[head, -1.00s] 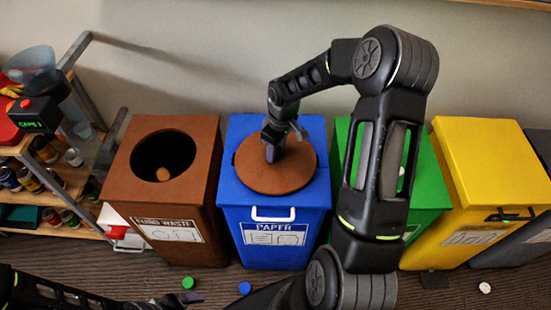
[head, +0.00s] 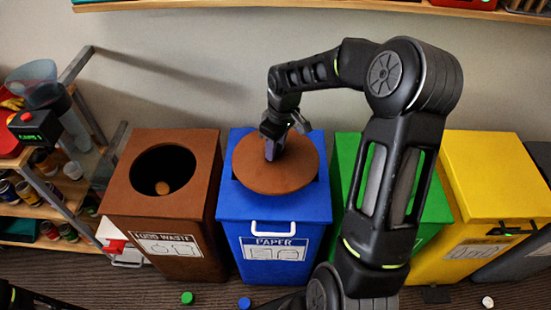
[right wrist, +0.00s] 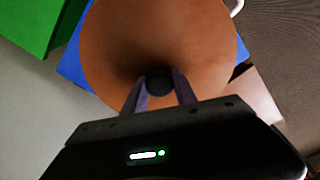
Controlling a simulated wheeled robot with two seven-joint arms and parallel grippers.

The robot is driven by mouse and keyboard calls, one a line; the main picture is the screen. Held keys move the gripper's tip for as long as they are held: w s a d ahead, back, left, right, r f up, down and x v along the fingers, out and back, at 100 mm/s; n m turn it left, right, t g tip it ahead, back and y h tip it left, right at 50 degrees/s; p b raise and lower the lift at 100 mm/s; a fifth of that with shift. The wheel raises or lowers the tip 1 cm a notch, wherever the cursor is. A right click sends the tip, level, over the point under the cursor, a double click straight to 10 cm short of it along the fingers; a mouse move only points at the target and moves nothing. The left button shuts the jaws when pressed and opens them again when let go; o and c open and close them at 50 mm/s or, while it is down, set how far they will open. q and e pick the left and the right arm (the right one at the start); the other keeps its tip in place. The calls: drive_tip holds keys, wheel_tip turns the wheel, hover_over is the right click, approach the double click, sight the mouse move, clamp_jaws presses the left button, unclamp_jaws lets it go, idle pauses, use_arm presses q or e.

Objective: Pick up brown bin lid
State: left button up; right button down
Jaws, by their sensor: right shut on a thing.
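The brown bin lid (head: 276,176) is a round disc over the top of the blue paper bin (head: 273,210). My right gripper (head: 271,150) reaches down to the lid's middle. In the right wrist view its fingers (right wrist: 160,88) are shut on the dark round knob (right wrist: 159,80) of the lid (right wrist: 200,50). Whether the lid touches the blue bin cannot be told. The brown food waste bin (head: 190,240) to the left has an open round hole with a small brown item (head: 162,187) inside. Only a bit of my left arm shows at the lower left corner; its gripper is out of view.
A green bin (head: 427,215) and a yellow bin (head: 492,175) stand to the right, partly behind my right arm. A shelf with jars (head: 40,160) stands at the left. A green cap (head: 187,298) and a blue cap (head: 245,303) lie on the floor. A wall shelf (head: 330,6) runs overhead.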

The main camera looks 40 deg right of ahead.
drive_tip(key=shift+r, duration=1.4)
drive_tip(key=shift+f, duration=0.1)
